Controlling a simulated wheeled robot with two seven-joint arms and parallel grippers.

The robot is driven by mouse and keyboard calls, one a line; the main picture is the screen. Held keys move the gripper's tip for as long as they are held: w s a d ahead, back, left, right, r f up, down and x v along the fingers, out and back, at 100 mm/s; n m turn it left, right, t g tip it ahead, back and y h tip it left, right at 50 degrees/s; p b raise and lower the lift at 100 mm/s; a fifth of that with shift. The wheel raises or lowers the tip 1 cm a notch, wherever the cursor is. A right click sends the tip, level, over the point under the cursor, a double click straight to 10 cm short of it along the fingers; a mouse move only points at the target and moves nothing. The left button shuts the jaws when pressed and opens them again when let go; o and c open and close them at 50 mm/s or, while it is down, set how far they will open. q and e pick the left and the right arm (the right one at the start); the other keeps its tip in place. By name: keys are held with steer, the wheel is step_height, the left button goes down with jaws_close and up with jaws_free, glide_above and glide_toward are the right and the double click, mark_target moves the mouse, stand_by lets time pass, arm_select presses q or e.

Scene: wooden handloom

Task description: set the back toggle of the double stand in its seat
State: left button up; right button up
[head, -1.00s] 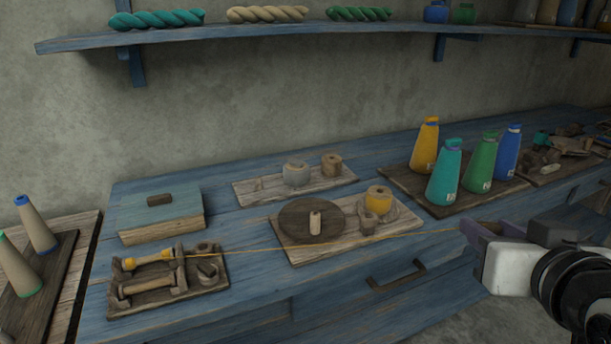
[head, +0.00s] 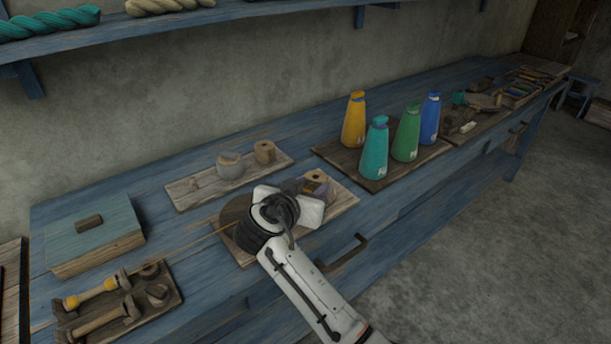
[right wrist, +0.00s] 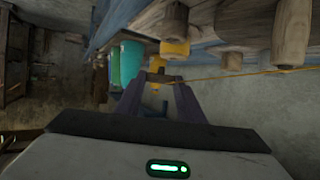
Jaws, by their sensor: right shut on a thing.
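The double stand (head: 174,303) is a dark wooden board at the lower left of the head view. It carries two spools in wooden holders; the back spool (head: 97,291) bears yellow thread. Small wooden pieces (head: 157,292) sit at its right side; I cannot tell which is the back toggle or how it is seated. A yellow thread (head: 200,244) runs right from the stand towards my right gripper (head: 296,187). That gripper has purple fingers and is over the middle board, largely hidden by its own wrist. In the right wrist view its fingertips (right wrist: 163,80) are shut on the yellow thread. My left gripper is out of view.
The middle board (head: 345,199) has a dark disc and a yellow spool beside my right wrist. Behind is a board with a grey and a brown spool (head: 265,152). Several coloured bottles (head: 375,150) stand to the right. A blue-topped box (head: 95,232) is behind the double stand.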

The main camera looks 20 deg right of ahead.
steer(key=shift+w+a+f, duration=0.15)
steer(key=shift+w+a, duration=0.2)
steer(key=shift+a, duration=0.1)
steer(key=shift+f, duration=0.2)
step_height(320, 180, down, 4)
steer(key=b, duration=0.3)
steer(key=shift+f, duration=0.3)
steer(key=shift+b, duration=0.3)
steer(key=o, duration=1.1)
steer(key=shift+a, duration=0.1)
